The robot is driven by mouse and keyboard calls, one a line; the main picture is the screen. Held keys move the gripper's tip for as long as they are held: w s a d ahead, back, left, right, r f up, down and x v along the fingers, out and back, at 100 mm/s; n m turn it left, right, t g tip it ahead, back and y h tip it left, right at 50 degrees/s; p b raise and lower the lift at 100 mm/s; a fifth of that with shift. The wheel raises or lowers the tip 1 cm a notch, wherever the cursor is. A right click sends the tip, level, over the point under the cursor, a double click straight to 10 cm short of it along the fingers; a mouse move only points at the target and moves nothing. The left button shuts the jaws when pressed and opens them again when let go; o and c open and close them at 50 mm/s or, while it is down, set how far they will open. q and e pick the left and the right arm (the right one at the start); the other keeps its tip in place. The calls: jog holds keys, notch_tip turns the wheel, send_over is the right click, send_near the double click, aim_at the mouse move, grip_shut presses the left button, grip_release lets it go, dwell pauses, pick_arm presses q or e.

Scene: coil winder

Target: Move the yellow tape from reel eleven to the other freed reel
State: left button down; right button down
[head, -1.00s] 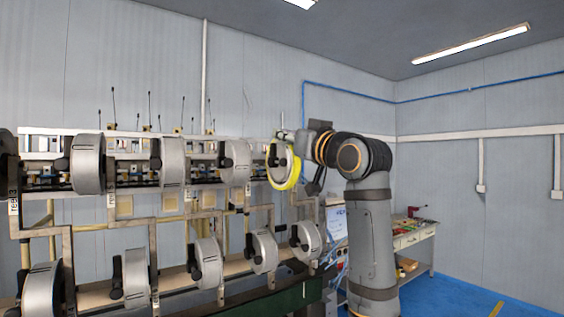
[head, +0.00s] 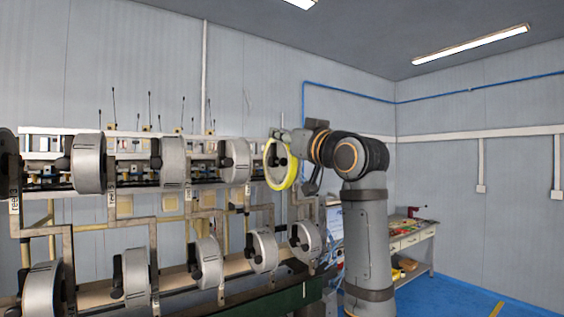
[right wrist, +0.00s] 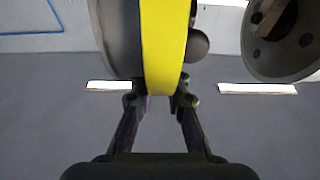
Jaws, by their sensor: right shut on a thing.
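The yellow tape (head: 289,176) is a ring at the right end of the upper row of reels, around or right against a grey reel (head: 272,157). I cannot tell whether it sits fully on that reel. My right gripper (head: 284,135) is at the top of the ring. In the right wrist view the yellow tape (right wrist: 165,50) runs between the two fingers (right wrist: 160,101), which are shut on it. A grey disc (right wrist: 120,35) and a dark knob (right wrist: 198,46) show on either side of it. No number is readable on this reel. My left gripper is not in view.
Other upper reels (head: 234,160) stand close to the left; lower reels (head: 305,241) sit below on the frame. Another grey reel (right wrist: 285,40) is near at the right in the wrist view. A workbench (head: 412,240) stands behind my right arm. Blue floor (head: 455,296) is open at right.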

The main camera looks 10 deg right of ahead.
jog(key=c, duration=1.7)
grip_release()
jog(key=shift+w+f, duration=0.1)
jog(key=shift+f, duration=0.1)
grip_shut()
jog(key=shift+r, duration=0.2)
jog(key=shift+s+a+b, duration=0.15)
jog(key=shift+s+a, duration=0.1)
jog(key=shift+a, duration=0.5)
jog(key=shift+s+a+b, duration=0.2)
jog(key=shift+s+a, duration=0.1)
jog(key=shift+a, duration=0.5)
jog(key=shift+s+a+b, duration=0.15)
jog(key=shift+s+a, duration=0.1)
jog(key=shift+a, duration=0.5)
